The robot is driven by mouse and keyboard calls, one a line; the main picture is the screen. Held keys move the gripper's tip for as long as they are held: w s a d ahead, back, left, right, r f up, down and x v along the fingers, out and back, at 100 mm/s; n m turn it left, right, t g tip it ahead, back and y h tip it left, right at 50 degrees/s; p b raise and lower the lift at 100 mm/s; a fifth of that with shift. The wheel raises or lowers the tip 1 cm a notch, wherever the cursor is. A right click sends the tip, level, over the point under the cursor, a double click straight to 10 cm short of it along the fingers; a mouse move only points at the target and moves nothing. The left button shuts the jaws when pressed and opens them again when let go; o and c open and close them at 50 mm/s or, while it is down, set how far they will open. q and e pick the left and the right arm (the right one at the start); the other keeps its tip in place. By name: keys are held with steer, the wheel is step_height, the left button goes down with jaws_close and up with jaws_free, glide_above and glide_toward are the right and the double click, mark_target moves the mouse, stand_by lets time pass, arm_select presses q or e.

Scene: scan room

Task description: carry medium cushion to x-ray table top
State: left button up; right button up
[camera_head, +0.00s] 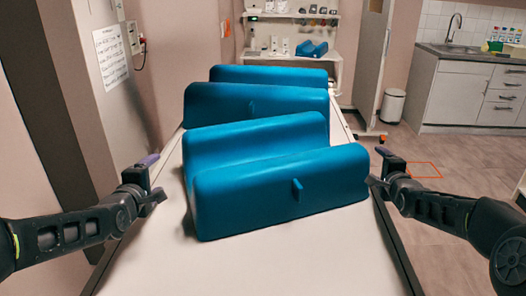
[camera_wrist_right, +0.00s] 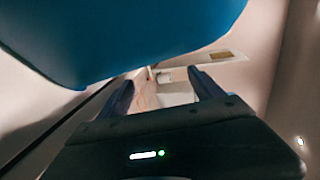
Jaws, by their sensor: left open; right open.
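Several blue cushion ridges lie crosswise in a row on a long white table top (camera_head: 265,262). The nearest blue cushion (camera_head: 250,195) has a small tab on its front. Another blue ridge (camera_head: 225,105) with a tab lies further back. I cannot tell which cushion is the medium one, or which ridges are joined. My left gripper (camera_head: 155,180) is open and empty, left of the nearest cushion and apart from it. My right gripper (camera_head: 379,168) is open by that cushion's right end; contact is unclear. In the right wrist view, blue cushion (camera_wrist_right: 130,35) fills the top, above the open fingers (camera_wrist_right: 164,90).
A smaller blue cushion (camera_head: 311,49) sits on a white shelf unit at the back. A sink counter (camera_head: 465,90) and a white bin (camera_head: 392,105) stand at the right rear. A wall and post are close on the left.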

steer(key=v, duration=1.1)
steer(key=shift+s, duration=0.35)
